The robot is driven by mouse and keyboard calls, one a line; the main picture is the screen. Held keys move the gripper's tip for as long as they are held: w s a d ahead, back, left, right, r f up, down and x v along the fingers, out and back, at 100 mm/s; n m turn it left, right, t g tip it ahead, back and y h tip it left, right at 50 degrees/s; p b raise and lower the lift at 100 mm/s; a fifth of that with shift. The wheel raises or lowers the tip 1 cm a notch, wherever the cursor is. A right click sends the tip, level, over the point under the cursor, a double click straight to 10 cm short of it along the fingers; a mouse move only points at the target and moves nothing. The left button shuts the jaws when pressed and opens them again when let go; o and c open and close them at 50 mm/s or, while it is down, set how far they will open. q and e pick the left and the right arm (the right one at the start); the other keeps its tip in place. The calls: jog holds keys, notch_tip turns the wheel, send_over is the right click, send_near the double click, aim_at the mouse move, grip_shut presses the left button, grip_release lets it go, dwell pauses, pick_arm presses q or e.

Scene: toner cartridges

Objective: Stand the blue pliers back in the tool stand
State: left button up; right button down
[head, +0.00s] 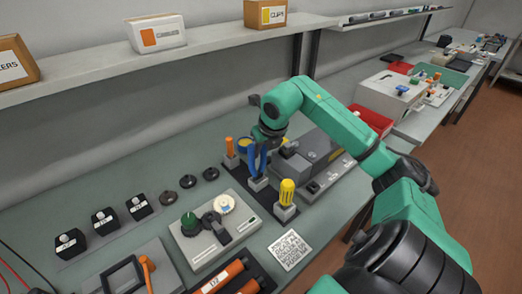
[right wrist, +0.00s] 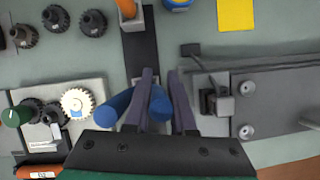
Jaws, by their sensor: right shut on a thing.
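The blue pliers (head: 252,163) hang upright, handles up, at the middle grey holder (head: 258,184) of the black tool stand (head: 271,195). My right gripper (head: 264,143) is at the top of the pliers and shut on them. In the right wrist view, my right gripper (right wrist: 164,95) has a blue handle of the pliers (right wrist: 159,105) between its dark fingers, while the other handle lies outside the left finger. The jaws of the pliers are hidden there, and I cannot tell how deep they sit in the holder. My left gripper is not in view.
An orange-handled screwdriver (head: 230,147) stands at the stand's far end and a yellow-handled one (head: 287,192) at its near end. A grey machine (head: 318,160) is close on the right. A gear plate (head: 213,229) lies to the left, and a shelf (head: 205,48) runs above.

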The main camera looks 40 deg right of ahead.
jog(key=shift+f, duration=0.15)
jog(key=c, duration=0.7)
grip_release()
jog(key=v, duration=1.4)
jog(key=shift+s+r, duration=0.15)
jog(key=shift+r, duration=0.15)
